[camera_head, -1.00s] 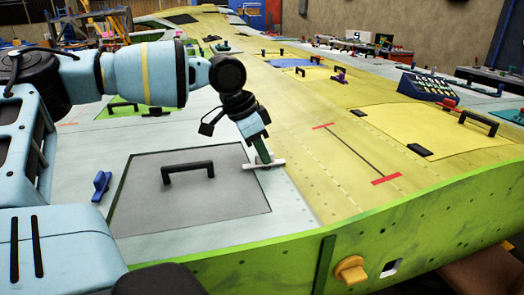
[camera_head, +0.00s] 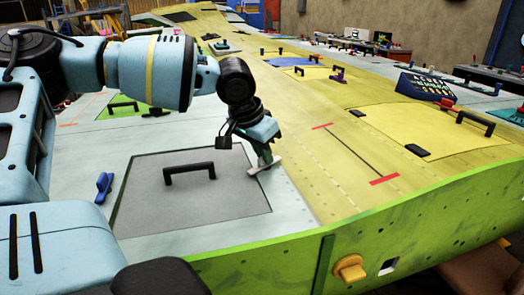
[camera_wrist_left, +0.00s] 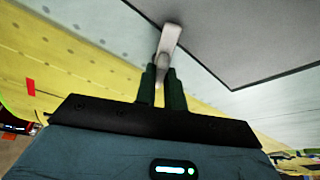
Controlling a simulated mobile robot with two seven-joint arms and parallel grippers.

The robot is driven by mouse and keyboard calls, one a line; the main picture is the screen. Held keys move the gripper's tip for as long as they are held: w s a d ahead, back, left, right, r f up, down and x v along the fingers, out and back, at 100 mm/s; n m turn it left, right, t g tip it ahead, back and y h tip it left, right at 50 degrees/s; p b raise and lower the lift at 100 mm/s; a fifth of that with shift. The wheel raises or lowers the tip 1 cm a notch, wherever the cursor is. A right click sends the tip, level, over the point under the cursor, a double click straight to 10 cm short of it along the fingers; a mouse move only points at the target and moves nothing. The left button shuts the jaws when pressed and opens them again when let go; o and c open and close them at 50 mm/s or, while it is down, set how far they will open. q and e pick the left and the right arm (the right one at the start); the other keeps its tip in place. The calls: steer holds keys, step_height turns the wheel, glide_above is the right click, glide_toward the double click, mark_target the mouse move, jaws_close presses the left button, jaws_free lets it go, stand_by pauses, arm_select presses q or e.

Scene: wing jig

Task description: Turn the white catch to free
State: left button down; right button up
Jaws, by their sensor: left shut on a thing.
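The white catch (camera_head: 264,167) sits at the right edge of the grey panel (camera_head: 195,203) on the wing. It lies at a slant in the head view, one end up and to the right. My left gripper (camera_head: 265,158) reaches down onto it and is shut on it. In the left wrist view the two dark fingers (camera_wrist_left: 162,88) close around the near part of the white catch (camera_wrist_left: 170,40), and its bar extends away from them beside the grey panel. The fingers hide part of the catch. My right gripper is not in view.
A black handle (camera_head: 189,172) stands on the grey panel. A blue catch (camera_head: 104,187) is at its left side. A yellow knob (camera_head: 350,268) is on the green front edge. The yellow skin right of my gripper holds a black line between red marks.

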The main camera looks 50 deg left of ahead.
arm_select(q)
steer(key=n+y, duration=0.1)
steer(key=n, duration=0.1)
steer(key=shift+d+n, duration=0.1)
steer(key=shift+n, duration=0.3)
steer(key=n+y, duration=0.1)
steer(key=n, duration=0.1)
steer(key=n+g+b, duration=0.1)
steer(key=n, duration=0.1)
steer(key=shift+w+d+f+y, duration=0.1)
steer(key=shift+w+d+y, duration=0.1)
steer(key=shift+y, duration=0.2)
steer(key=n+g+y+b, duration=0.1)
steer(key=n, duration=0.4)
steer(key=shift+d+b, duration=0.1)
steer(key=shift+b, duration=0.25)
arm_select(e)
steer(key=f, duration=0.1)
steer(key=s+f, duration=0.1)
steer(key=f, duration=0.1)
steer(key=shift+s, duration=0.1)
arm_select(q)
steer(key=shift+n+g, duration=0.3)
steer(key=shift+n, duration=0.1)
steer(key=c, duration=1.5)
jaws_free()
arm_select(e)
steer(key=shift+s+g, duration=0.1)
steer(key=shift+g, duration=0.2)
